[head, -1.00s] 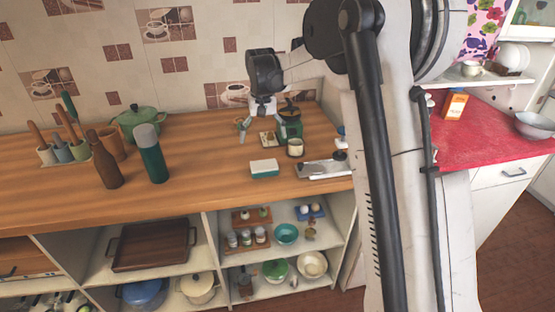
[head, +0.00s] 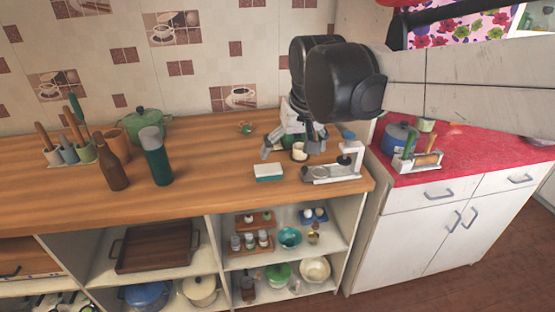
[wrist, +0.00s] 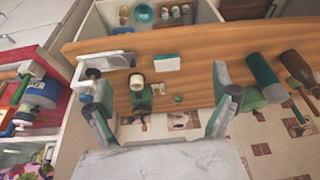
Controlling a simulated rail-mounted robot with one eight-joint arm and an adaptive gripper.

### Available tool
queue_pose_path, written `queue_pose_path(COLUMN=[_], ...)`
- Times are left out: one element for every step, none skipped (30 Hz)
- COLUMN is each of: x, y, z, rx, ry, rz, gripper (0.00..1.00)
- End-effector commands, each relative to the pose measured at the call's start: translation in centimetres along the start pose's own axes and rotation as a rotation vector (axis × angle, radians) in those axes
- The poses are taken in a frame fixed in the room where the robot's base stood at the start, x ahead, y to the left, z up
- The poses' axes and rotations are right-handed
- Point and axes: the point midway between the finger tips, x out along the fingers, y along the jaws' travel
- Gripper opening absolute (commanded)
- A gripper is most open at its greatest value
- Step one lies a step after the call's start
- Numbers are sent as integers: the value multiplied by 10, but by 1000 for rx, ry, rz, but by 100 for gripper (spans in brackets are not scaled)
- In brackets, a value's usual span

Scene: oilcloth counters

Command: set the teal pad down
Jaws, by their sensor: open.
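The block with a white top and teal lower part, which I take as the teal pad (head: 269,173), lies flat on the wooden counter (head: 215,180) near its front edge. It also shows in the wrist view (wrist: 167,63), beyond my fingertips and apart from them. My gripper (head: 292,147) is open, behind and to the right of the pad in the head view. In the wrist view, my gripper (wrist: 163,95) has its fingers spread wide with nothing held between them. A cream-topped jar (head: 300,152) stands close to the right finger.
A metal stand with a clamp (head: 335,172) is right of the pad. A green flask (head: 157,158), brown bottle (head: 111,165) and green pot (head: 146,122) stand at left. The counter between flask and pad is clear. A red counter (head: 465,150) lies at right.

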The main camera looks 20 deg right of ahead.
Motion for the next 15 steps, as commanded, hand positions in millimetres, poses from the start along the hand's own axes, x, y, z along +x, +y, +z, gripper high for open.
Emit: queue_pose_path(x=[-5, -7, -10, -12, -14, -15, -16, -17, -18, -18, -18, -17, -17, -16, -15], y=[1, 1, 1, 2, 2, 2, 3, 3, 4, 4, 4, 5, 5, 5, 5], z=[15, 23, 33, 41, 48, 58, 66, 74, 84, 92, 100, 109, 116, 122, 130], rx=[-3, -5, -7, -9, -11, -14, -16, -18, -21, -22, -24, -26, -28, -30, -31], ry=[19, 30, 46, 57, 69, 85, 96, 109, 124, 136, 148, 162, 174, 183, 196], rz=[-1, -1, -2, -2, -2, -3, -3, -3, -4, -4, -4, -4, -5, -5, -5], gripper=[93, 93, 93, 93, 93, 93, 93, 93, 93, 93, 93, 93, 93, 93, 93])
